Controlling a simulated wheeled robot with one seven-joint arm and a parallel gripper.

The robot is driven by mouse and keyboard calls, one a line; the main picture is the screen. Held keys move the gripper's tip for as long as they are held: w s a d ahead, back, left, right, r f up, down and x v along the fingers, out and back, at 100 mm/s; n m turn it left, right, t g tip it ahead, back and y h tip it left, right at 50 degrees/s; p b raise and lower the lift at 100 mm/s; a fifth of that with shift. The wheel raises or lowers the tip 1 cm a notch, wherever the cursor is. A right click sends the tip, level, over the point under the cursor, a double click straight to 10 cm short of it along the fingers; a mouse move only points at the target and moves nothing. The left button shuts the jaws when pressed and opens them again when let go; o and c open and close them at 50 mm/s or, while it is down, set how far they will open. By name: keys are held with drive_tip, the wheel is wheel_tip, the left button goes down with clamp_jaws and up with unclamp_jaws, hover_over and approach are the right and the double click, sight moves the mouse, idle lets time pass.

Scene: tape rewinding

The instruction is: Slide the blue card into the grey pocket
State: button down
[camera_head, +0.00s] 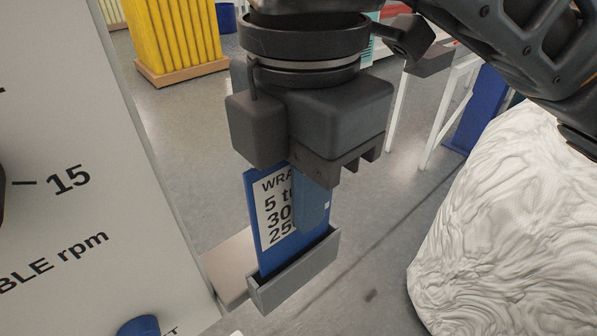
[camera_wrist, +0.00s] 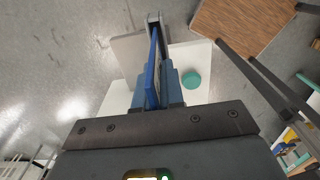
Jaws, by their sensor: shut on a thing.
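The blue card (camera_head: 262,222) has a white label with black print and stands upright below my gripper (camera_head: 308,212). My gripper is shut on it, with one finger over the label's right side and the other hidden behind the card. The card's lower edge is hidden by the front wall of the grey pocket (camera_head: 297,279), so it appears inside the pocket's mouth; how deep I cannot tell. In the wrist view the card (camera_wrist: 152,75) shows nearly edge-on between both fingers, and the grey pocket (camera_wrist: 153,20) lies at its far end.
A white panel (camera_head: 60,130) with dial print stands close on the left, with a blue knob (camera_head: 140,326) at its bottom. A large white wrapped bulk (camera_head: 510,215) fills the right. Grey floor (camera_head: 380,220) lies between. A yellow stack (camera_head: 172,35) stands behind.

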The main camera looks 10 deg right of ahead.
drive_tip(key=shift+f+b, duration=0.9)
drive_tip(key=shift+f, duration=0.75)
drive_tip(key=shift+f, duration=0.55)
idle(0.5)
drive_tip(key=c, duration=0.8)
unclamp_jaws()
drive_tip(key=shift+r, duration=0.15)
wheel_tip(320, 180, up, 8)
drive_tip(key=p, duration=0.8)
wheel_tip(320, 180, up, 8)
hover_over(301, 248)
drive_tip(key=shift+w+f, duration=0.15)
drive_tip(key=shift+f, duration=0.05)
